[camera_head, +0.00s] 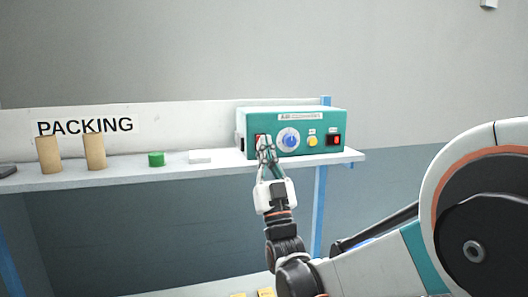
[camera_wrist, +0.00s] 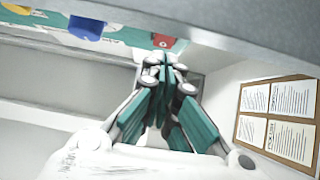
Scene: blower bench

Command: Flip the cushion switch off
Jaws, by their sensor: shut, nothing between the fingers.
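A teal blower box (camera_head: 318,119) stands on the shelf. On its front are a red switch (camera_head: 260,138) at the left, a blue knob (camera_head: 289,139), a yellow button (camera_head: 312,142) and a black-framed red switch (camera_head: 336,140) at the right. Their labels are too small to read. My gripper (camera_head: 266,148) is shut and empty, with its tips in front of the left red switch and partly hiding it. In the wrist view the shut fingertips (camera_wrist: 166,62) point at the red switch (camera_wrist: 162,41); whether they touch it I cannot tell. The blue knob (camera_wrist: 86,27) shows beside it.
The shelf (camera_head: 120,177) also holds two tan cylinders (camera_head: 95,151), a green piece (camera_head: 156,159) and a white block (camera_head: 200,156), all left of the box. A PACKING sign hangs behind. A pinboard with papers (camera_wrist: 280,120) shows in the wrist view.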

